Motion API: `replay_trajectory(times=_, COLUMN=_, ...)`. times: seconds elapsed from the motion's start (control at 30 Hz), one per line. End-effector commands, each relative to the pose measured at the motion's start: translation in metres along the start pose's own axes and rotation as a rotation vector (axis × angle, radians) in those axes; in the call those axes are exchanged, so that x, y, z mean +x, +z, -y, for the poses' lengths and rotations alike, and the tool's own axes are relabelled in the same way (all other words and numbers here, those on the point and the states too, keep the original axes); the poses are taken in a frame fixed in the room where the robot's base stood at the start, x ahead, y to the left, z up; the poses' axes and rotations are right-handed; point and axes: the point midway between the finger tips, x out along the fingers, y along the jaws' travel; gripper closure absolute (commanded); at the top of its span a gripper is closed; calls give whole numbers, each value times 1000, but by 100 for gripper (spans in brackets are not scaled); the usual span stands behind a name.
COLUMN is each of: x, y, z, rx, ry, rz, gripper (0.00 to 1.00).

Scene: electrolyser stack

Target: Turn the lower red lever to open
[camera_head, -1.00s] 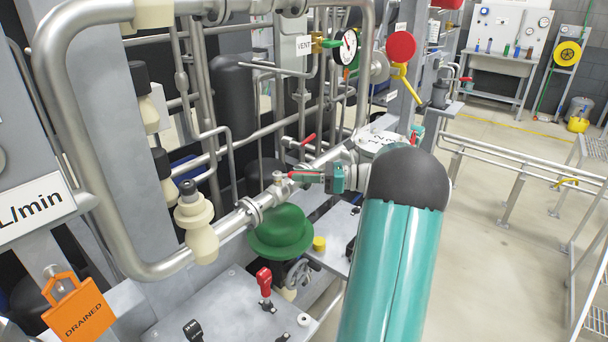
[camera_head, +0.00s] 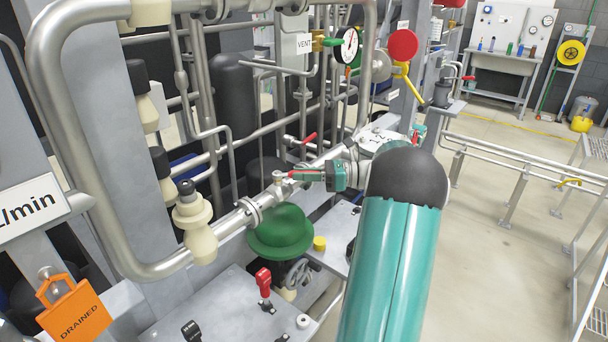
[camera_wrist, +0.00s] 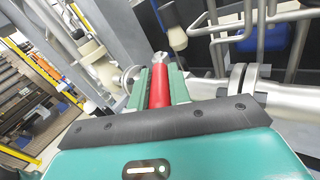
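The lower red lever (camera_head: 300,174) sits on a small valve on the large steel pipe (camera_head: 240,219), above the green dome. In the head view it points right from the valve stem, toward my gripper (camera_head: 318,175). The wrist view shows the red lever (camera_wrist: 160,88) lying lengthwise between the two green fingers of my gripper (camera_wrist: 160,84). The fingers are close along both its sides and appear shut on it. The valve body is partly visible beyond the lever's far end. A second, upper red lever (camera_head: 309,138) sits behind and above, apart from my gripper.
A green dome (camera_head: 281,232) and a grey handwheel (camera_head: 297,272) lie below the pipe. A red-handled switch (camera_head: 264,281) stands on the grey panel. A cream fitting (camera_head: 193,222) hangs to the left. A pressure gauge (camera_head: 348,44) is above.

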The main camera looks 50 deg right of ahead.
Motion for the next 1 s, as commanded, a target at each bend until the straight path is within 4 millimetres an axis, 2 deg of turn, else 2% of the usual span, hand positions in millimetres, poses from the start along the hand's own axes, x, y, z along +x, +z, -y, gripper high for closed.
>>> replay_trajectory(times=0.03, x=-2, y=1, z=0, rx=-3, ry=-3, rz=0, gripper=79)
replay_trajectory(times=0.13, x=-2, y=1, z=1, rx=-3, ry=-2, rz=0, gripper=59)
replay_trajectory(times=0.43, x=-2, y=1, z=1, rx=-1, ry=0, rz=0, gripper=59)
replay_trajectory(times=0.57, x=-11, y=1, z=1, rx=-1, ry=-1, rz=0, gripper=59)
replay_trajectory(times=0.67, x=-26, y=0, z=2, rx=-1, ry=-3, rz=1, gripper=59)
replay_trajectory(times=1.0, x=-101, y=0, z=2, rx=-2, ry=-3, rz=0, gripper=59)
